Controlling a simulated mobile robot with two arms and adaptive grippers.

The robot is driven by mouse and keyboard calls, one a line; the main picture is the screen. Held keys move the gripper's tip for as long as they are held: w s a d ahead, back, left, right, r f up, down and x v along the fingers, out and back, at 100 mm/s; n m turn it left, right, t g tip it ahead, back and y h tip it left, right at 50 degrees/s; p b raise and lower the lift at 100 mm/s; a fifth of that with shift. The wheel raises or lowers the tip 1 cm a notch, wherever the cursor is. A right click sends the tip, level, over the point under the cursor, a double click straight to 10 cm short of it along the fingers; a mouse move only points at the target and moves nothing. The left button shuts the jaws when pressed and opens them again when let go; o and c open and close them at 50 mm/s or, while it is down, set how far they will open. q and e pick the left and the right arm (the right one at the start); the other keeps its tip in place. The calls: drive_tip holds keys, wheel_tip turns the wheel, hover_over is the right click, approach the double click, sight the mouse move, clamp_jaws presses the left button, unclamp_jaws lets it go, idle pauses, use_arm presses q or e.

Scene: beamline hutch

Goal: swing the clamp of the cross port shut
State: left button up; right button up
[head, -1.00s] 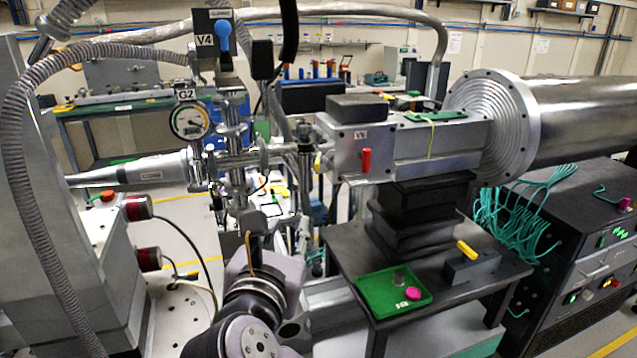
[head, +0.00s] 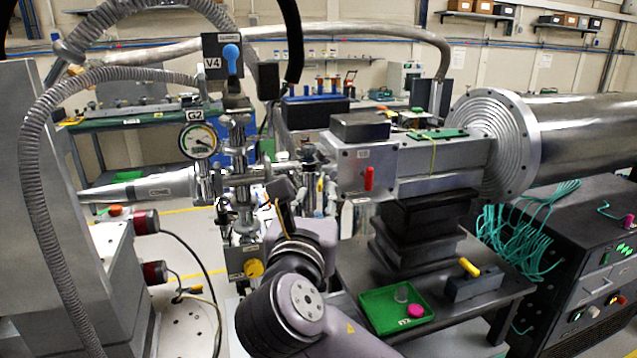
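The metal vacuum cross (head: 238,165) stands left of centre in the head view, under the valve labelled V4 (head: 223,57) and beside the round gauge G2 (head: 199,141). Its right-hand port sits among small fittings, and I cannot make out the clamp or how far it is swung. My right gripper (head: 284,188) reaches up from below, just right of and slightly below that port. It is seen from behind, so its fingertips and any contact are hidden. My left gripper is not in view.
A ribbed hose (head: 33,170) arches at left.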

sight(319, 186)
drive_tip(key=shift+w+d+p, duration=0.15)
drive_tip(key=shift+w+p, duration=0.05)
drive_tip(key=shift+w, duration=0.9)
drive_tip(key=shift+w+d+p, duration=0.15)
drive_tip(key=shift+w, duration=0.9)
clamp_jaws()
